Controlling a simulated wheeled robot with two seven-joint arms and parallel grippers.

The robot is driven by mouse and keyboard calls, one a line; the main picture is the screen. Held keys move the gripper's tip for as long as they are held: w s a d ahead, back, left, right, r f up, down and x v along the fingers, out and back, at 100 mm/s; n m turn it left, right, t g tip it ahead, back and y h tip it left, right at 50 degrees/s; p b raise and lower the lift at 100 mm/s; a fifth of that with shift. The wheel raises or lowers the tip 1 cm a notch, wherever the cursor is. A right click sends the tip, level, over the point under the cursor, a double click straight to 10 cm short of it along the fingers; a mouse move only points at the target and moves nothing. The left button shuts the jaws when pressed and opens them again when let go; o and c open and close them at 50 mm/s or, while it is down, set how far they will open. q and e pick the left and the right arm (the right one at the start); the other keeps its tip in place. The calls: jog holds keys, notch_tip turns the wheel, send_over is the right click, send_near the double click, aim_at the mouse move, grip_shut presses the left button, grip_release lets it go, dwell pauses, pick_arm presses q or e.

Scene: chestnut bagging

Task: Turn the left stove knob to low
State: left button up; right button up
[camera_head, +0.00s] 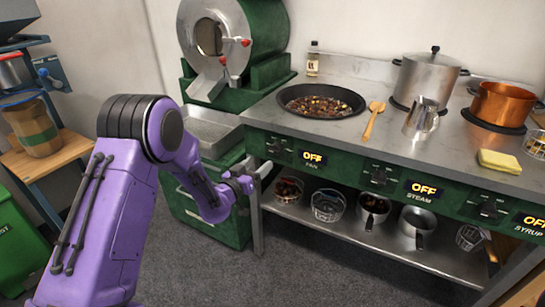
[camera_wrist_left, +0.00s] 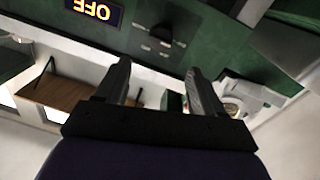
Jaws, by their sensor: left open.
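The left stove knob (camera_head: 276,146) is a dark knob on the green front panel, left of a display (camera_head: 313,158) reading OFF with PAN under it. In the left wrist view the dark knob (camera_wrist_left: 166,36) appears upside down beyond my fingers, with the OFF display (camera_wrist_left: 95,11) at upper left. My left gripper (camera_head: 264,171) is just below and in front of the knob, apart from it. In the left wrist view its two fingers (camera_wrist_left: 160,82) are spread with nothing between them. My right gripper is not in view.
A pan of chestnuts (camera_head: 321,101) sits on the stove above. The other knobs (camera_head: 379,177) have displays reading OFF. A lower shelf (camera_head: 345,232) holds baskets and pots. A green roaster machine (camera_head: 262,30) stands at the back left. The floor in front is clear.

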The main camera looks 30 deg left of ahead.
aim_at(274, 151)
pick_arm(q)
jog(key=w, duration=0.9)
jog(key=shift+w+d+f, duration=0.15)
jog(key=shift+w+d, duration=0.15)
jog(key=shift+d, duration=0.05)
jog(key=c, duration=1)
